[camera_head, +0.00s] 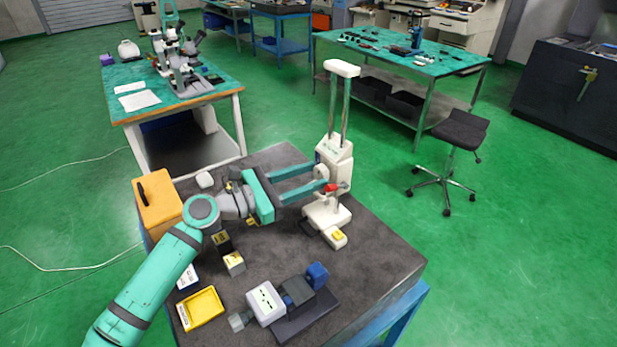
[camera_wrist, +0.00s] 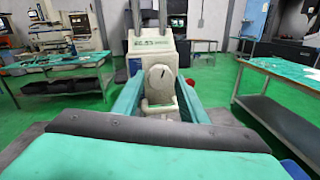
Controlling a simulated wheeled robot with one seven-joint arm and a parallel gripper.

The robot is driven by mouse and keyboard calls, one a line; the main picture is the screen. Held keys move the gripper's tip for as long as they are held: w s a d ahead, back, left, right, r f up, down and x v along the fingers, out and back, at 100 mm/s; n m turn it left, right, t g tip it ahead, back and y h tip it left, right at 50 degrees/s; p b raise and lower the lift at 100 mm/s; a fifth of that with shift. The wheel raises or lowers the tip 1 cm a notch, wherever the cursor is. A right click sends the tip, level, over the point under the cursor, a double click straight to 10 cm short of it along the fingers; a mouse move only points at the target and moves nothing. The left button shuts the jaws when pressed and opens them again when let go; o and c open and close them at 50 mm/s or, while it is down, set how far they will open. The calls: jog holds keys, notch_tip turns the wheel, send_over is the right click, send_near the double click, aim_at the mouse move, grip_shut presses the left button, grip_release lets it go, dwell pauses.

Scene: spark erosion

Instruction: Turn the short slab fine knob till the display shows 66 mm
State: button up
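The height gauge (camera_head: 325,205) is a cream stand with twin upright rods at the table's back right. In the wrist view its cream head carries a small display (camera_wrist: 148,41) with green digits too small to read surely. Below it is a round cream knob (camera_wrist: 160,82) with a short dark mark, tilted a little off upright. My gripper (camera_head: 321,177) is level in front of the head. Its teal fingers are spread, one on each side of the knob. I cannot tell whether they touch it. A red part (camera_head: 330,187) shows beside the fingertips in the head view.
On the dark table (camera_head: 385,250) are an orange box (camera_head: 158,205), a yellow tray (camera_head: 201,308), small blocks (camera_head: 233,263), and a white-and-blue device (camera_head: 266,303) near the front. The table's right part is clear. A stool (camera_head: 460,130) stands beyond.

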jog(key=c, duration=0.8)
jog(key=shift+n, duration=0.4)
jog(key=n, duration=0.4)
jog(key=shift+f+n+t, duration=0.1)
jog(key=shift+n+t, duration=0.2)
jog(key=shift+n, duration=0.1)
jog(key=shift+n+h, duration=0.3)
jog(key=shift+n, duration=2.2)
jog(key=o, duration=0.8)
